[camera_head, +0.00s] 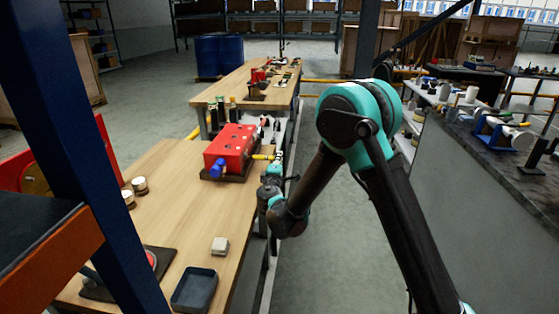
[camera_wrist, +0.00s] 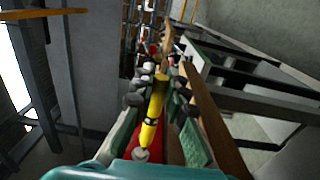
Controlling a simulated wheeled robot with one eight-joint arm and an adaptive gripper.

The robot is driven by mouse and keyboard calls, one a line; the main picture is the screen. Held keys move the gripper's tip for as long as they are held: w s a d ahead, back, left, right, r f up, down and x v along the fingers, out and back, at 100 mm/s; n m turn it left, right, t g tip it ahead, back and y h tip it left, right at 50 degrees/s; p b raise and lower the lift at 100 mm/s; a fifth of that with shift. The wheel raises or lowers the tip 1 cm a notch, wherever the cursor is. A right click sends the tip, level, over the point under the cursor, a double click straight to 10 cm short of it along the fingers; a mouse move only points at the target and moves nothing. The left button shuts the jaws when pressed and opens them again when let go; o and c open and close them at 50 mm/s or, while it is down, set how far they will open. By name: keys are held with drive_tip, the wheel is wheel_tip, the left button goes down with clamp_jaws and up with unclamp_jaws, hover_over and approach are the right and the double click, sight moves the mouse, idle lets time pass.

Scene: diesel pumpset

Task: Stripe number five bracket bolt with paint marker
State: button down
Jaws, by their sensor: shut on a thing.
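A red block (camera_head: 230,148) with several small round marks on top sits on a dark base on the near wooden bench. A blue part (camera_head: 217,168) is at its near left corner. My gripper (camera_head: 276,166) is just right of the block, at the bench edge. It is shut on a yellow marker (camera_head: 263,157), which points left toward the block's right side. In the wrist view the marker (camera_wrist: 152,116) lies between the fingers, with a pale round piece (camera_wrist: 142,155) at its lower end and red behind. I cannot tell whether the tip touches anything. No bolt number is readable.
A grey-blue tray (camera_head: 195,290) and a small pale block (camera_head: 220,245) lie at the bench's near end. Two pale-topped cylinders (camera_head: 139,186) stand at left. A blue post (camera_head: 90,160) crosses the left foreground. The aisle floor (camera_head: 325,250) right of the bench is clear.

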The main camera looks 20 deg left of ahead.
drive_tip(key=shift+a+r, duration=0.1)
drive_tip(key=shift+r, duration=0.25)
idle(0.7)
drive_tip(key=shift+f, duration=0.2)
idle(0.5)
drive_tip(key=shift+d, duration=0.3)
idle(0.9)
drive_tip(key=shift+w+d, duration=0.2)
drive_tip(key=shift+d, duration=0.6)
drive_tip(key=shift+w+d, duration=0.25)
drive_tip(key=shift+d, duration=0.5)
drive_tip(key=shift+w+d, duration=0.2)
drive_tip(key=shift+d, duration=0.6)
drive_tip(key=shift+d+r, duration=0.1)
